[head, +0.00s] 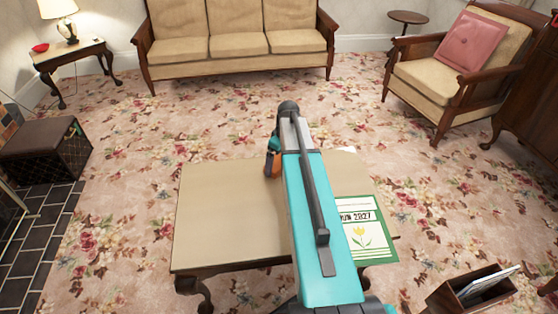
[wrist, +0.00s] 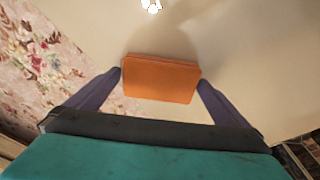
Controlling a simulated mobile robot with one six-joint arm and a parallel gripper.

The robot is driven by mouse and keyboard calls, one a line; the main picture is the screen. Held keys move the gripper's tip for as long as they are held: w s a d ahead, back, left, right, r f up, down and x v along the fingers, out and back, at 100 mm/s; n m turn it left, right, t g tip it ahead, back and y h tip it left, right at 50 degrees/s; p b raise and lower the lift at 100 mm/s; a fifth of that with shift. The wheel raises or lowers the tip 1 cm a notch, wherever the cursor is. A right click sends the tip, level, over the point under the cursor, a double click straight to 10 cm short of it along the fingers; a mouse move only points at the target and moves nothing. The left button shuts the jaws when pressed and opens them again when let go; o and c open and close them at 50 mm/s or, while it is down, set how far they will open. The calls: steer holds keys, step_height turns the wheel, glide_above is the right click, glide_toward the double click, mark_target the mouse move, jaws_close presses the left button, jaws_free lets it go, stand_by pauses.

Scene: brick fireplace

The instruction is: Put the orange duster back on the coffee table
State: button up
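The orange duster (wrist: 160,79) is a block shape between my gripper's two fingers in the wrist view. Both fingertips meet its sides, so my gripper (wrist: 160,80) appears shut on it. The pale top of the coffee table (wrist: 245,65) lies beneath, with a shadow just beyond the duster. In the head view my gripper (head: 272,163) is over the far part of the coffee table (head: 220,215), and only a bit of orange shows there. I cannot tell whether the duster touches the tabletop. My arm hides the table's middle.
A green calendar (head: 367,240) with a yellow tulip lies at the table's right side. A small white thing (wrist: 151,5) shows at the wrist view's top edge. A wooden magazine holder (head: 470,295) stands at front right. The table's left half is clear.

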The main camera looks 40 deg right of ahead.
steer(key=shift+r, duration=0.15)
step_height(320, 180, up, 12)
steer(key=s+p, duration=0.1)
steer(key=shift+s+d+p, duration=0.3)
steer(key=shift+s+p, duration=0.05)
stand_by(1.0)
